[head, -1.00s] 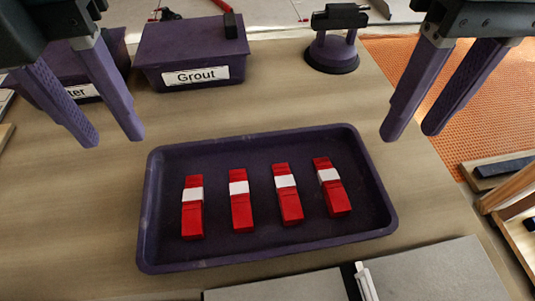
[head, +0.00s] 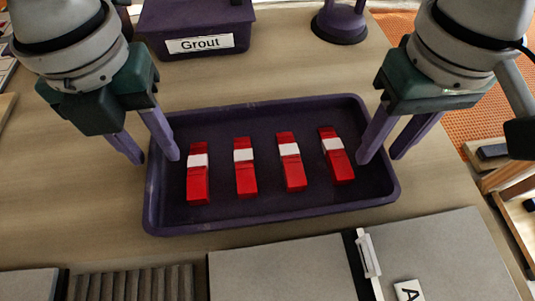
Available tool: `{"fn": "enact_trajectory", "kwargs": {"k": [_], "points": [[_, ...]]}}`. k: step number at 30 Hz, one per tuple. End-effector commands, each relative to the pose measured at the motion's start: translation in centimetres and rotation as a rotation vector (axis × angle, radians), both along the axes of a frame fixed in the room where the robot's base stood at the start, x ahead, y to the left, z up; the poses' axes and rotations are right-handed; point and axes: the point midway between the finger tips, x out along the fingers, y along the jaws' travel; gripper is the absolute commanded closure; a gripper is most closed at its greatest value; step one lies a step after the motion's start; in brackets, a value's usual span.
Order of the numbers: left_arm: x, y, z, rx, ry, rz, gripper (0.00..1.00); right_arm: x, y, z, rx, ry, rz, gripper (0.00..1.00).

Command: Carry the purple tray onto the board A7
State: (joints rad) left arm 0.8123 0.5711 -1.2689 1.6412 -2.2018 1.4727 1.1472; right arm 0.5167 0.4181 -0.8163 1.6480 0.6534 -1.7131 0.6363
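The purple tray (head: 270,217) lies on the wooden worktop and holds several red pieces with white bands. My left gripper (head: 155,158) is at the tray's left wall, fingers apart, one on the inner side and one on the outer. My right gripper (head: 381,156) is at the right wall in the same way, fingers apart. Whether any finger touches a wall is unclear. A grey board (head: 450,255) lies in front of the tray at the lower right. A white label (head: 408,290) on it shows an "A"; the rest is cut off.
A purple Grout box (head: 195,20) and a dark suction-cup tool (head: 340,22) stand behind the tray. A white clip (head: 368,253) sits at the dark gap between grey slabs. A ribbed grey piece (head: 135,283) lies at the lower left. Wooden pieces (head: 510,185) are at the right edge.

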Motion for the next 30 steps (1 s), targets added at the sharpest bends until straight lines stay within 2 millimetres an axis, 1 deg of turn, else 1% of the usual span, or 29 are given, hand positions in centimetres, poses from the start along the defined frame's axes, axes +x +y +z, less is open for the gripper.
{"fn": "enact_trajectory", "kwargs": {"k": [3, 10, 18, 21, 30], "points": [[-0.05, -0.01, -0.35, 0.001, 0.001, -0.001, 0.60, -0.03, -0.01, -0.35, -0.001, 0.001, 0.000, 0.60], [-0.03, -0.01, -0.35, 0.000, 0.000, -0.001, 0.60, -0.02, 0.00, -0.35, 0.000, 0.001, 0.001, 0.60], [-0.01, -0.01, -0.32, 0.000, 0.000, -0.001, 0.90, -0.01, 0.00, -0.33, 0.000, 0.000, 0.000, 0.90], [-0.01, -0.01, -0.31, 0.000, 0.000, -0.001, 1.00, -0.01, 0.00, -0.32, 0.000, 0.000, 0.001, 1.00], [-0.01, 0.00, -0.30, 0.000, 0.000, -0.001, 1.00, -0.01, 0.00, -0.32, 0.000, 0.000, 0.000, 1.00]]}}
